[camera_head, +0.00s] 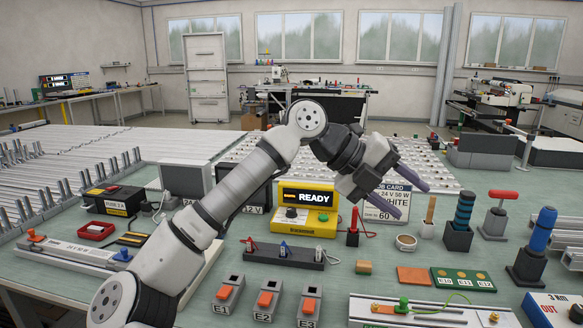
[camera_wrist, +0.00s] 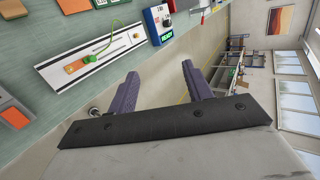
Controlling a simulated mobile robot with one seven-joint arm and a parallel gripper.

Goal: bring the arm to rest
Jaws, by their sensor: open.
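My gripper (camera_head: 405,193) is at the end of my raised arm, above the right middle of the green bench in the head view. Its two dark ribbed fingers stand apart with nothing between them. In the wrist view my gripper (camera_wrist: 158,88) is also open and empty, with floor and bench edge visible beyond the fingers. My arm reaches up from the bottom left, bends at a high joint, and slopes down to the right. In the head view the gripper partly covers a white printed card (camera_head: 387,203) behind it.
A yellow device (camera_head: 305,222) reading READY stands left of the gripper. Upright tools, including a blue-handled one (camera_head: 541,230), stand on the right. Grey blocks with orange tops (camera_head: 268,300) and a white rail (camera_head: 440,312) with a green cable lie at the front.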

